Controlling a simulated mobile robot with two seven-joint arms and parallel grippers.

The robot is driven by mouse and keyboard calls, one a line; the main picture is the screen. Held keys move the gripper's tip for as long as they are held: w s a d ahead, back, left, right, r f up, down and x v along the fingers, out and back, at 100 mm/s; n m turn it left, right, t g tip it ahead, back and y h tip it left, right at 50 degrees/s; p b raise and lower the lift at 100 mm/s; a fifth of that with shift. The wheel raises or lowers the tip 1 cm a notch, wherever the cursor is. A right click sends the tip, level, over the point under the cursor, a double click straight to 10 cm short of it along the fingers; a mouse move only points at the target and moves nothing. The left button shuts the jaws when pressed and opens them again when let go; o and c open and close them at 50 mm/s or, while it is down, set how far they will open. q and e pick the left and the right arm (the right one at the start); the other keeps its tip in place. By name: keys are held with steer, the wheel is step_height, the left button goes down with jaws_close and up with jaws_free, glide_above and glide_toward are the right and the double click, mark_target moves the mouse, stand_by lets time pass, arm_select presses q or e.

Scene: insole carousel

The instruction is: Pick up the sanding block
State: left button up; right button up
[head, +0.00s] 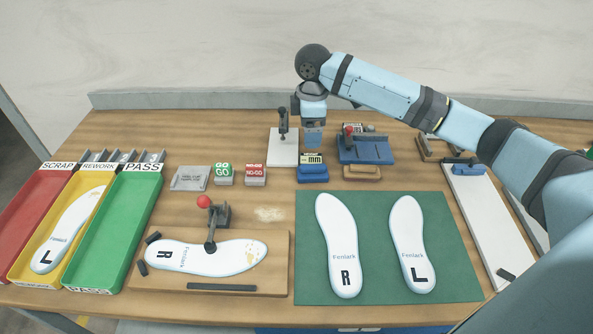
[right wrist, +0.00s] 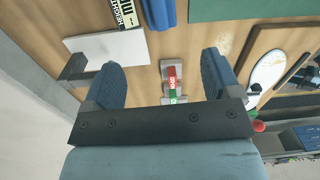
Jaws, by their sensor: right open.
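A small tan block with a grey layer (head: 362,172), which looks like the sanding block, lies on the wooden table just right of the blue "mm" gauge (head: 313,173) and in front of the blue clamp fixture (head: 368,154). I cannot make it out in the right wrist view. My right gripper (head: 313,138) is open and empty, held above the back of the table, left of the tan block. In the right wrist view, the red NO-GO block (right wrist: 171,72) and green GO block (right wrist: 173,96) appear between its spread fingers (right wrist: 164,80), apart from them. My left gripper is not in view.
A white plate with a post (head: 283,150) stands beside the gauge. A wooden fixture (head: 275,277) holds an insole under a red-knobbed clamp. A green mat (head: 375,270) bears two insoles. Red, yellow and green trays (head: 140,215) are at left; a white board (head: 485,220) is at right.

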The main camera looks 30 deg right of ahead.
steer(key=f, duration=0.3)
steer(key=shift+s+d, duration=0.2)
steer(key=shift+s, duration=0.2)
glide_above(313, 165)
steer(key=f, duration=0.4)
steer(key=shift+w+a+f, duration=0.1)
steer(key=shift+a+f, duration=0.05)
steer(key=shift+a, duration=0.05)
steer(key=shift+f+b, duration=0.3)
steer(key=shift+f, duration=0.05)
steer(key=f, duration=0.5)
steer(key=shift+d, duration=0.2)
steer(key=c, duration=1.1)
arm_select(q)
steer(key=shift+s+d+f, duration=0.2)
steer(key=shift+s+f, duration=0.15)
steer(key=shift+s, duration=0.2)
arm_select(e)
steer(key=shift+r, duration=0.15)
arm_select(q)
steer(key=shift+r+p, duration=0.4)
steer(key=shift+p, duration=0.15)
arm_select(e)
step_height(313, 165, up, 20)
steer(key=shift+f, duration=0.1)
